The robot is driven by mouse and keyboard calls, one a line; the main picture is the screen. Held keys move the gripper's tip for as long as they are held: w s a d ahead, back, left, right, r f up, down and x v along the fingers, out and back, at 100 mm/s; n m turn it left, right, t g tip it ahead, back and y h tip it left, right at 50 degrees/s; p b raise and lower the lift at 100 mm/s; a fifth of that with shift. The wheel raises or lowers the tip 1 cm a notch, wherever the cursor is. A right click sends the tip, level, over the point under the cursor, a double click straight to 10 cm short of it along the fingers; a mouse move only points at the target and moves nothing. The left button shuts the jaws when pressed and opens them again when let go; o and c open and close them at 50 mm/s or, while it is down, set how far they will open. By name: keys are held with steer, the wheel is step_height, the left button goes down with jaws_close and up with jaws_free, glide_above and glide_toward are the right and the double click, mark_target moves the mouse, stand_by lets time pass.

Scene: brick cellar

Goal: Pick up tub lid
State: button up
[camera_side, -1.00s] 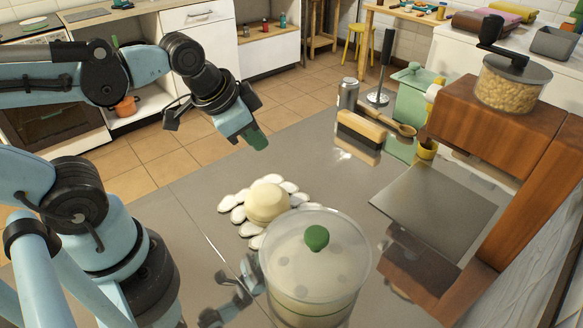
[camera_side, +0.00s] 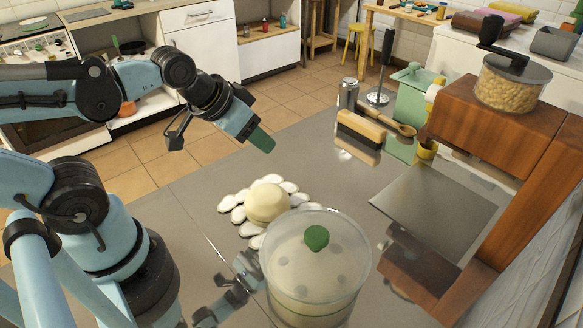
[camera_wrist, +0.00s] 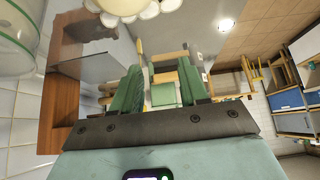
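The tub (camera_side: 312,300) is a clear round container at the front of the grey worktop. Its clear lid (camera_side: 285,245) sits on top and has a green knob (camera_side: 316,238). Part of the tub also shows at the upper left of the wrist view (camera_wrist: 18,35). My gripper (camera_side: 264,143) has green fingers and hangs in the air, well behind and to the left of the lid. In the wrist view, its fingers (camera_wrist: 160,85) stand apart with nothing held between them.
A pale dough ball (camera_side: 267,203) rests on a ring of white pieces left of the tub. A wooden stand (camera_side: 490,120) with a jar grinder (camera_side: 510,85) is at the right. A brush (camera_side: 362,130) and a green canister (camera_side: 408,105) stand behind. The worktop's left part is clear.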

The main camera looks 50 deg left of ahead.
steer(key=o, duration=0.3)
steer(key=s+d+r+n+g, duration=0.2)
steer(key=s+d+r+g, duration=0.3)
steer(key=d, duration=0.6)
steer(key=s+d+r+n+g, duration=0.1)
steer(key=d+r+n+g, duration=0.1)
steer(key=d+r, duration=0.75)
glide_above(317, 234)
steer(key=f, duration=0.9)
steer(key=shift+d+f, duration=0.2)
steer(key=shift+d, duration=0.05)
steer(key=shift+a+f, duration=0.15)
steer(key=shift+f, duration=1.2)
steer(key=shift+a+f, duration=0.1)
steer(key=shift+f, duration=1.2)
